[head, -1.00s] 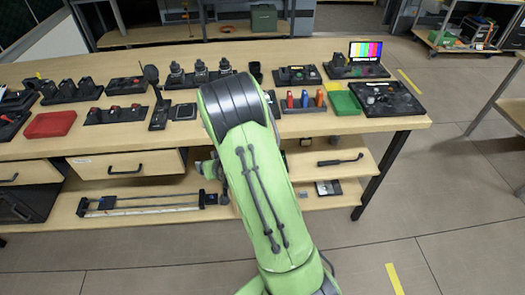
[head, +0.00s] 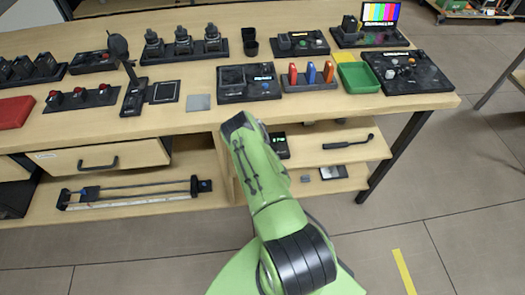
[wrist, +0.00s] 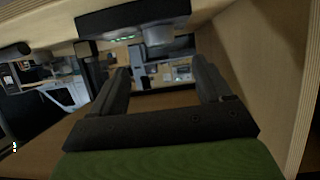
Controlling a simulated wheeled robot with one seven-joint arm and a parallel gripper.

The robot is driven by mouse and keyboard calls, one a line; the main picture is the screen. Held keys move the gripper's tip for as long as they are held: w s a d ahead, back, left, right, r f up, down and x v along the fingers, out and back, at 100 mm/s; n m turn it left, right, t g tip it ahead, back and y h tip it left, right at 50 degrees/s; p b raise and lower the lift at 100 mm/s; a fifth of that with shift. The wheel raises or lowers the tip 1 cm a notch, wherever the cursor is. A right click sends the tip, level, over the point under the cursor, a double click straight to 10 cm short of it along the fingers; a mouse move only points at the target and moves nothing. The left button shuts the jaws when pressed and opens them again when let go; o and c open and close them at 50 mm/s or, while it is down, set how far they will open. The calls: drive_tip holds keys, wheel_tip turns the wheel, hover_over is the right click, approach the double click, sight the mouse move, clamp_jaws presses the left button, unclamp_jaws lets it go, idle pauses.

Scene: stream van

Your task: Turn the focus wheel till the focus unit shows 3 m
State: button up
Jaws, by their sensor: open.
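A dark unit with a small lit green readout, probably the focus unit (head: 280,147), shows under the tabletop just right of my arm in the head view. In the wrist view a black box (wrist: 130,17), which looks like the same unit, is at the top with small green marks too blurred to read. A grey round part, probably the focus wheel (wrist: 158,38), sits on it, beyond and above my fingers. My gripper (wrist: 165,82) is open, with nothing between its fingers. In the head view the gripper is hidden behind my arm and the table edge.
A wooden panel (wrist: 265,50) stands close on the right in the wrist view. In the head view the tabletop (head: 210,120) overhangs the shelf (head: 325,150), where a black handled tool (head: 348,142) lies. Several devices crowd the tabletop. The floor in front is clear.

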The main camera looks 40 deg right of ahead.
drive_tip(key=b+x, duration=0.2)
drive_tip(key=b, duration=0.1)
drive_tip(key=b+x, duration=0.3)
drive_tip(key=shift+d+f, duration=0.1)
drive_tip(key=shift+f, duration=0.2)
drive_tip(key=shift+w+f, duration=0.15)
drive_tip(key=shift+r+p+x, duration=0.15)
drive_tip(key=shift+x, duration=0.95)
drive_tip(key=shift+r+p+x, duration=0.15)
drive_tip(key=shift+x, duration=0.95)
drive_tip(key=shift+w+d, duration=0.1)
drive_tip(key=c, duration=1)
drive_tip(key=p, duration=0.4)
drive_tip(key=shift+a+r+m+g+h, duration=0.2)
drive_tip(key=shift+r+m+g+h, duration=0.1)
drive_tip(key=shift+m+g, duration=0.1)
drive_tip(key=shift+c, duration=0.2)
drive_tip(key=p, duration=0.2)
drive_tip(key=shift+f+m+g+h+p, duration=0.1)
drive_tip(key=shift+m+g+h+p, duration=0.2)
drive_tip(key=shift+m+h+p, duration=0.1)
drive_tip(key=shift+w+f+p, duration=0.1)
drive_tip(key=shift+f+p, duration=0.1)
drive_tip(key=shift+p, duration=0.1)
